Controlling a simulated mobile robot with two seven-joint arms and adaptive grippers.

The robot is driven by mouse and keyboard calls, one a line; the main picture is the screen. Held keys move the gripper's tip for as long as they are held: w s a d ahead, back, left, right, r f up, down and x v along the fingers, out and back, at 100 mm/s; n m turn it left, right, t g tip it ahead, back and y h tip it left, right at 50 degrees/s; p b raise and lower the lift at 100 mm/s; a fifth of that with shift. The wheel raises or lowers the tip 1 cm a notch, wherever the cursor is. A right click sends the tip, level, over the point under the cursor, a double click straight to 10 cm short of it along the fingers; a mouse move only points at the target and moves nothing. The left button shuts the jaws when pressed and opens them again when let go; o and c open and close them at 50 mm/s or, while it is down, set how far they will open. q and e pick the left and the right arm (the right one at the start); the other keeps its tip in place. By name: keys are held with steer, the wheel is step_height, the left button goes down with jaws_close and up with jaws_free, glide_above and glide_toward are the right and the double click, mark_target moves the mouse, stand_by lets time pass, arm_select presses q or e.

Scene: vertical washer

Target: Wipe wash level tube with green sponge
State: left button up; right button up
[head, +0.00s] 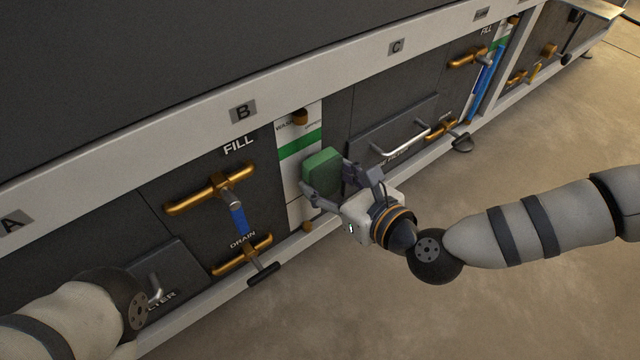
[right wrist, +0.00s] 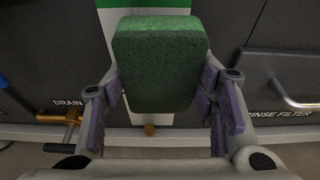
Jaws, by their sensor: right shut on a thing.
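The green sponge (head: 321,174) is held between the fingers of my right gripper (head: 342,182), which is shut on it. In the right wrist view the sponge (right wrist: 160,62) sits between the two purple finger pads. The wash level tube panel (head: 300,142) is a white upright strip with a green band and brass fittings at top and bottom. The sponge is in front of this strip, below the green band, and hides part of it. I cannot tell whether the sponge touches it. The tube itself is not clearly visible. My left arm shows at the lower left, its gripper out of view.
Brass fill valve (head: 210,190) and drain valve (head: 243,254) handles stick out left of the strip. A rinse filter drawer with a silver handle (head: 407,142) lies to the right. Another panel with a blue tube (head: 487,82) stands farther right. The floor in front is clear.

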step_height(320, 180, up, 2)
steer(key=shift+r+p, duration=0.25)
steer(key=shift+p, duration=0.4)
steer(key=shift+s+a+f+p, duration=0.1)
steer(key=shift+s+a+p, duration=0.05)
steer(key=shift+s+a, duration=0.65)
steer(key=shift+s+a+p, duration=0.15)
steer(key=shift+s+a, duration=0.3)
steer(key=shift+a, duration=0.5)
steer(key=shift+d, duration=0.1)
steer(key=s+d+p, duration=0.1)
steer(key=s+d, duration=0.2)
steer(key=s, duration=0.1)
steer(key=shift+s+d, duration=0.3)
steer(key=shift+s, duration=0.1)
steer(key=shift+s+d+f, duration=0.1)
steer(key=shift+s+d, duration=0.8)
steer(key=shift+s, duration=0.3)
